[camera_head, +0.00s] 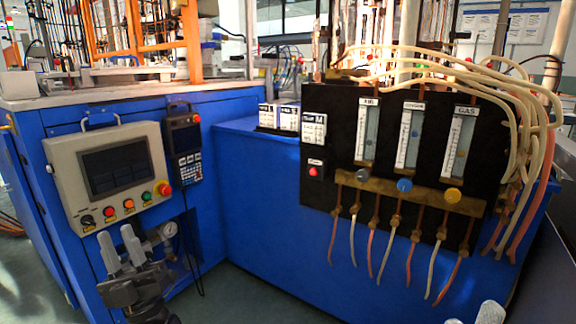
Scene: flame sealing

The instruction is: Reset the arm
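My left gripper (117,238) shows at the lower left, with two pale grey fingers pointing up. A gap shows between the fingers, and nothing is held in it. It is in front of the blue cabinet, below the grey control panel (108,173). My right gripper (472,314) shows only at the bottom edge on the right, as two grey fingertips standing apart. The rest of it is cut off by the picture edge, and no held object shows.
A black gas panel (336,115) with flow meters, a blue knob (404,185) and hanging hoses (352,240) stands on the right. A black handheld pendant (184,142) hangs beside the control panel. A pressure gauge (169,230) is close behind my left gripper. Floor shows between the arms.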

